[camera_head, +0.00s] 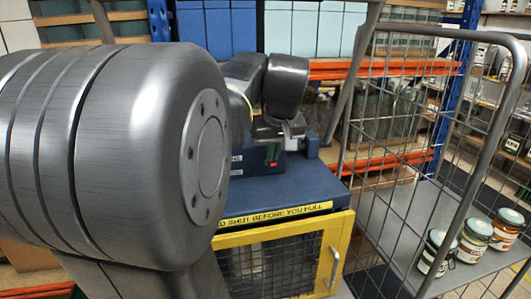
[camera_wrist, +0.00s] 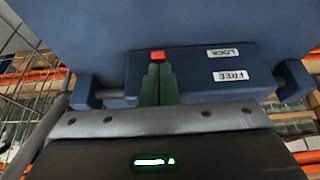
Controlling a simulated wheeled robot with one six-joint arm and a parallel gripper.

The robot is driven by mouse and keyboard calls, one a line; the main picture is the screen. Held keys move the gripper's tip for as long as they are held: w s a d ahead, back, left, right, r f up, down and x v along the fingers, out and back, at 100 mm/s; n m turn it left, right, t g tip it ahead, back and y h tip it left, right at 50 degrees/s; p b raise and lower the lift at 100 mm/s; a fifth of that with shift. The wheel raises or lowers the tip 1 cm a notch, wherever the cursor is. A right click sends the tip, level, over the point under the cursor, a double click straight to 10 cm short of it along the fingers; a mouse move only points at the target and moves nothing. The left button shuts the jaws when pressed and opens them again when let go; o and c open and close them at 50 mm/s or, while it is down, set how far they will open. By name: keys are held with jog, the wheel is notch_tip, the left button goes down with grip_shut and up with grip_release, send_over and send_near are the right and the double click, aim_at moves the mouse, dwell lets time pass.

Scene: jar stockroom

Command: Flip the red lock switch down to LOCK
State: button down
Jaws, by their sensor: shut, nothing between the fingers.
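The red lock switch (camera_wrist: 157,56) is a small red tab on a dark blue housing in the wrist view. It is level with the LOCK label (camera_wrist: 223,52), which is upside down there beside the FREE label (camera_wrist: 230,75). My gripper (camera_wrist: 157,72) has its green fingers shut together, with nothing between them. Their tips are right at the red tab; I cannot tell whether they touch it. In the head view my gripper (camera_head: 273,151) is just above the red tab (camera_head: 271,164), and my arm hides part of the housing.
A yellow-framed mesh door (camera_head: 340,245) with a handle (camera_head: 334,268) is below the blue top (camera_head: 290,187). A wire cage trolley (camera_head: 385,205) stands at right, with several jars (camera_head: 472,241) on its shelf. Orange and blue racking (camera_head: 330,68) is behind.

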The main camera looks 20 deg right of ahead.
jog(key=shift+s+f+t+b, duration=0.1)
jog(key=shift+f+t+b, duration=0.15)
jog(key=shift+b, duration=0.35)
jog(key=t+b, duration=0.1)
jog(key=b, duration=0.1)
jog(key=s+f+t+b, duration=0.1)
jog(key=b, duration=0.2)
jog(key=shift+f+t+b, duration=0.25)
jog(key=shift+b, duration=0.1)
jog(key=t+b, duration=0.1)
jog(key=b, duration=0.1)
jog(key=f+t+b, duration=0.1)
jog(key=b, duration=0.1)
jog(key=shift+s+b, duration=0.3)
jog(key=shift+b, duration=0.05)
jog(key=shift+r+p, duration=0.4)
jog(key=shift+r, duration=0.2)
jog(key=shift+r+p, duration=0.6)
jog(key=shift+r, duration=0.15)
jog(key=shift+a, duration=0.1)
